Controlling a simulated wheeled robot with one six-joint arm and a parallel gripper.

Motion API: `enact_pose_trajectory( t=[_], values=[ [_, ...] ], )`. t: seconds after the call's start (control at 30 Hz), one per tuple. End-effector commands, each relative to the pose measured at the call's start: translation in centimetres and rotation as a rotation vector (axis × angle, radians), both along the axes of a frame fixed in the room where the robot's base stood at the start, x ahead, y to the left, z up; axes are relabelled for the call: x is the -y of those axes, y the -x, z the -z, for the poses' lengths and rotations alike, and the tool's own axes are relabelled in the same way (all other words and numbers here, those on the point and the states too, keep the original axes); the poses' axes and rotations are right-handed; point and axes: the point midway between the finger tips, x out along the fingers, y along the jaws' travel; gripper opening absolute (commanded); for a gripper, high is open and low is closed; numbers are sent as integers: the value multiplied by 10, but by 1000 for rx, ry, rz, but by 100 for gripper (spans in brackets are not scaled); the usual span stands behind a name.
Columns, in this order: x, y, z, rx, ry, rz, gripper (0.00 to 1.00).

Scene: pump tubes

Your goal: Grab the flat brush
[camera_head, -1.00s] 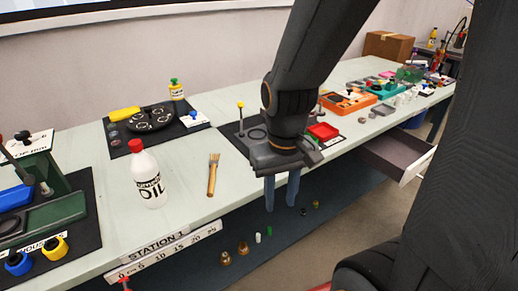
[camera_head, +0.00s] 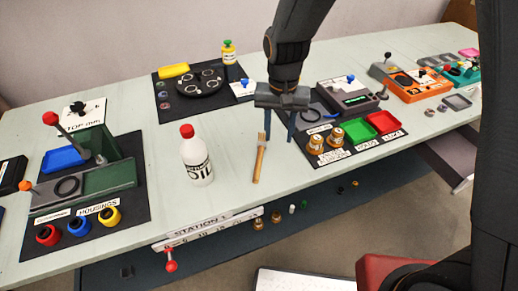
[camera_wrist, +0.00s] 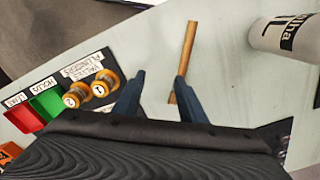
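The flat brush (camera_head: 259,158) lies on the pale worktop, its wooden handle toward the front edge and its bristle end toward the back. The handle (camera_wrist: 188,50) also shows in the wrist view, partly covered by one finger. My gripper (camera_head: 279,133) is open and empty, pointing down close to the brush's bristle end, slightly to its right. In the wrist view, the brush runs past the right finger of my gripper (camera_wrist: 160,82), not midway between the fingers. I cannot tell the gripper's exact height above the brush.
A white oil bottle (camera_head: 196,160) with a red cap stands left of the brush. Right of it, a black mat carries two brass plungers (camera_head: 314,144), a green tray (camera_head: 364,133) and a red tray (camera_head: 385,123). The worktop in front of the brush is clear.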

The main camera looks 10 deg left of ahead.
Motion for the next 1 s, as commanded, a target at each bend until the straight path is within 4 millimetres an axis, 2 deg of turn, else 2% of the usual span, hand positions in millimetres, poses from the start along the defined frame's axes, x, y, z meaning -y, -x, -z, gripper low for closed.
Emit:
enact_pose_trajectory(
  t=[0.03,0.1,0.23,0.63,1.0],
  values=[
    [-20,2,1,-2,2,-9,38],
    [-38,3,5,-1,1,-9,38],
    [-55,4,11,0,1,-9,38],
    [-56,5,45,-1,1,-9,38],
    [-54,6,85,0,1,-8,38]
  ],
)
